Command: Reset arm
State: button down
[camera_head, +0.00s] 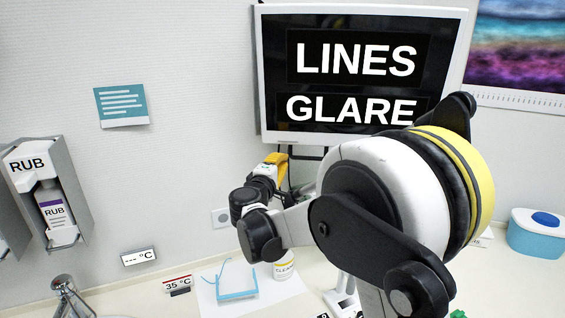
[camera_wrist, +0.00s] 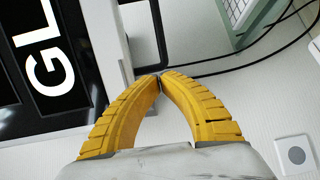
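My gripper (camera_head: 276,158) is raised in front of the wall, just below and left of the monitor in the head view. In the wrist view my gripper's (camera_wrist: 160,77) two yellow ribbed fingers curve in and meet at their tips. Nothing shows between them. My own arm, white and black with a yellow band, fills the right middle of the head view and hides part of the counter.
The monitor (camera_head: 360,75) reads "LINES GLARE"; it also shows in the wrist view (camera_wrist: 40,60). Dark cables (camera_wrist: 265,50) run near my gripper.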

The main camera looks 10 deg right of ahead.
jog(key=v, duration=1.1)
jog(key=s+d+f+m+g+y+b, duration=0.3)
jog(key=s+d+f+m+g+b, duration=0.3)
jog(key=s+d+f+b, duration=0.65)
jog(key=s+a+f+m+g+y+b, duration=0.1)
jog(key=s+a+f+m+y, duration=0.2)
jog(key=s+f, duration=0.4)
jog(key=s+a+f+m+g+y+b, duration=0.1)
jog(key=s+a+f+m+y+b, duration=0.1)
jog(key=s+f, duration=0.5)
jog(key=s+a+y, duration=0.1)
jog(key=s, duration=0.4)
jog(key=shift+s+a+f+m, duration=0.2)
jog(key=shift+s+f+m, duration=0.05)
jog(key=shift+s+m, duration=0.15)
